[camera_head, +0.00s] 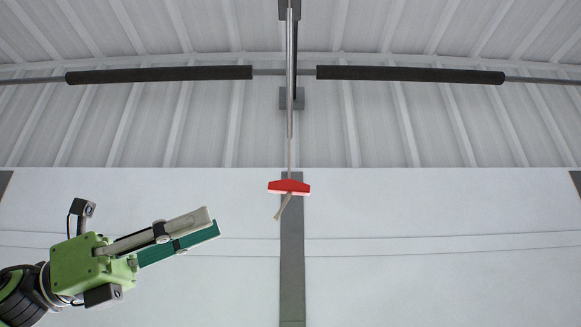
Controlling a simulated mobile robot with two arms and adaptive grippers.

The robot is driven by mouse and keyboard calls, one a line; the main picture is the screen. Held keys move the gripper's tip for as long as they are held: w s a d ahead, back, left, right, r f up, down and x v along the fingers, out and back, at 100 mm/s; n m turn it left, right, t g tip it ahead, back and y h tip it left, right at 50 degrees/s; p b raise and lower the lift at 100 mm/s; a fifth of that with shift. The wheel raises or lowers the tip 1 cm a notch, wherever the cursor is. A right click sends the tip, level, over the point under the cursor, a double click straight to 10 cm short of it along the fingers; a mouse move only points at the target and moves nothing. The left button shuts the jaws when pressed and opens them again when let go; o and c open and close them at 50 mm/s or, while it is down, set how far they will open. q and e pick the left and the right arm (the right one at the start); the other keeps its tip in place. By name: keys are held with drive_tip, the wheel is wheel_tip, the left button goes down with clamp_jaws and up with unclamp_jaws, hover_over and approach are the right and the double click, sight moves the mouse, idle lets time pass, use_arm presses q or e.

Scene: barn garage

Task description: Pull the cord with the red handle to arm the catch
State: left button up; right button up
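The red handle (289,187) hangs level at the middle of the head view, on the end of a thin cord (290,157) that comes straight down from above. A short knotted tail of cord sticks out below it. My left gripper (212,223) comes in from the lower left, to the left of and below the handle in the picture. Its fingers point right and slightly up, and the handle is not between them. One finger is pale, the other green; they lie close together from this angle, so the gap between them is unclear. My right gripper is not in view.
A metal rail (291,75) runs down from the ceiling above the cord. A horizontal bar with two dark springs (160,74) (410,74) spans the upper view. A grey vertical strip (292,260) lies behind the handle on the white door (430,220). The space right of the handle is clear.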

sight(274, 191)
use_arm(q)
drive_tip(key=shift+m, duration=0.3)
drive_tip(key=p+x, duration=0.2)
drive_tip(key=x, duration=0.2)
drive_tip(key=p+x, duration=0.2)
drive_tip(key=x, duration=0.2)
drive_tip(key=s+p+x, duration=0.1)
drive_tip(key=p+x, duration=0.1)
drive_tip(key=x, duration=0.2)
drive_tip(key=shift+s+d+r, duration=0.1)
drive_tip(key=shift+d+r, duration=0.15)
drive_tip(key=shift+r, duration=0.1)
drive_tip(key=shift+w+d+r+p, duration=0.2)
drive_tip(key=shift+d+p, duration=0.1)
drive_tip(key=shift+d, duration=0.4)
drive_tip(key=shift+s, duration=0.1)
clamp_jaws()
drive_tip(key=shift+f, duration=0.1)
